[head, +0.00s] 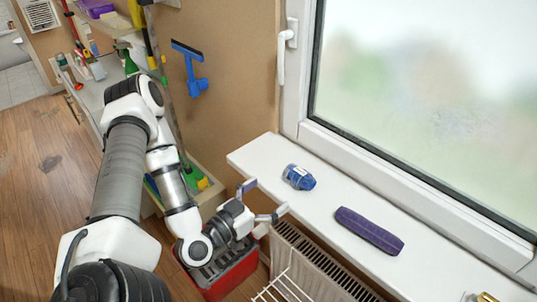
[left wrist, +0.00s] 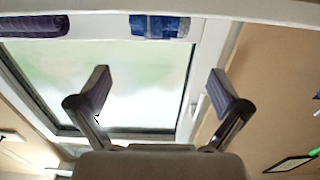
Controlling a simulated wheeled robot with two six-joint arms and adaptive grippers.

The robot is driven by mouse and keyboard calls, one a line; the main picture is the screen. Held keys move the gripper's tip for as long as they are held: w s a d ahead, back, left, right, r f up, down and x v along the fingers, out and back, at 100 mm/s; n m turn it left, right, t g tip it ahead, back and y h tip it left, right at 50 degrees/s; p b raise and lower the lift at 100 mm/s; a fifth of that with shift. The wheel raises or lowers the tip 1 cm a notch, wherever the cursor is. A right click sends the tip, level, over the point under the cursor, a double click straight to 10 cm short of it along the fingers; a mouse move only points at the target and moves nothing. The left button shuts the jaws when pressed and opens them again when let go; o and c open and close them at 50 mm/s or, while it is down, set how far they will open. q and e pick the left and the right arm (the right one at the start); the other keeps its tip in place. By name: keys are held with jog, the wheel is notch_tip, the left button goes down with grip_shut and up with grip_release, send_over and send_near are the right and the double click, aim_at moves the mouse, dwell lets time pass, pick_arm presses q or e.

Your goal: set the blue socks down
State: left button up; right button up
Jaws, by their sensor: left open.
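The blue socks (head: 299,177), a small bundle, lie on the white windowsill (head: 262,150). They also show at the top of the left wrist view (left wrist: 160,27). My left gripper (head: 265,200) is open and empty beside the front edge of the sill, with its fingers spread towards the socks. In the left wrist view the two fingers (left wrist: 160,88) are wide apart with nothing between them. The socks are clear of both fingers. My right gripper is in neither view.
A long purple bundle (head: 369,231) lies further right on the sill; bare sill separates it from the socks. A window (head: 430,90) rises behind. A radiator (head: 318,262) and a red box (head: 232,272) are below. A blue squeegee (head: 192,70) hangs on the wall.

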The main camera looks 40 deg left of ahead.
pick_arm(q)
jog(key=s+d+f+m+g+h, duration=0.1)
jog(key=s+d+f+g, duration=0.1)
jog(key=d+f+g, duration=0.4)
jog(key=s+d+f+m+g+h, duration=0.1)
jog(key=s+d+f+g+h, duration=0.15)
jog(key=f, duration=0.55)
jog(key=s+f+n+g+y, duration=0.1)
jog(key=s+f+g+y, duration=0.1)
jog(key=s+f+g, duration=0.2)
jog(key=s+f+n+g+y, duration=0.2)
jog(key=s+f+g, duration=0.2)
jog(key=s, duration=0.5)
jog(key=shift+d+f+g, duration=0.3)
jog(key=shift+d+g, duration=0.05)
jog(key=shift+g, duration=0.4)
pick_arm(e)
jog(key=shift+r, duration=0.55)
pick_arm(q)
jog(key=shift+y, duration=0.25)
